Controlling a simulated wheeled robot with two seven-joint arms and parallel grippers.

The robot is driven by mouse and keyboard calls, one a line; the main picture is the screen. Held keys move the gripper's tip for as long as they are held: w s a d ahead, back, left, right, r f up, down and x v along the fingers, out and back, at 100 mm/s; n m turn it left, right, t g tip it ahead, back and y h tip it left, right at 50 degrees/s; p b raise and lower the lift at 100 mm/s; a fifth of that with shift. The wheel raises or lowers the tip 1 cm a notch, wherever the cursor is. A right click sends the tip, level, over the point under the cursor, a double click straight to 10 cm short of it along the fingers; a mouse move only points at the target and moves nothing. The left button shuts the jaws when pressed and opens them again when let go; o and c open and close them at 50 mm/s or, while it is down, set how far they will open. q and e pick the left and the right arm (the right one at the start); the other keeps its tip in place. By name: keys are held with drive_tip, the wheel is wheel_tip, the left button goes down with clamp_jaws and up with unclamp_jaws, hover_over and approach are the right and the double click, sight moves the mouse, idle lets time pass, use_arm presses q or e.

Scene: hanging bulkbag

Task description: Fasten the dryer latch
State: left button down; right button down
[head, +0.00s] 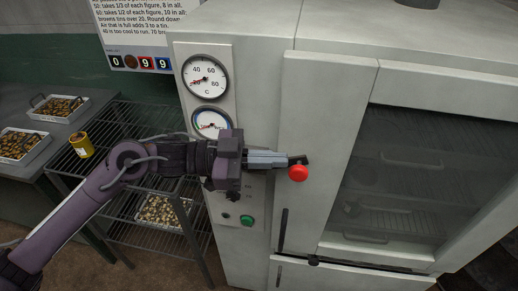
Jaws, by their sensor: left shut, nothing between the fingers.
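The dryer (322,68) is a large off-white cabinet with a glass-fronted door (345,95) on its right part. A latch with a red round knob (298,174) and a short dark arm sits near the door's left edge. My left gripper (286,160) is shut and empty, its grey fingertips right at the latch, just above and left of the red knob. I cannot tell whether they touch it. My gripper hides part of the latch and of the control panel. The door looks closed. My right gripper is not in view.
Two dials (205,77) and a green button (247,220) are on the dryer's left panel. A wire rack (130,117) with a tray (163,212) stands at left. A vertical dark handle (283,230) is below the latch.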

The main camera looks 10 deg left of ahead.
sight(301, 179)
use_arm(q)
drive_tip(key=d+f+y, duration=0.1)
drive_tip(key=d+f, duration=0.1)
drive_tip(key=shift+d+f, duration=0.3)
drive_tip(key=shift+d, duration=0.05)
drive_tip(key=shift+d+f, duration=0.5)
drive_tip(key=shift+f, duration=0.3)
drive_tip(key=shift+f, duration=0.1)
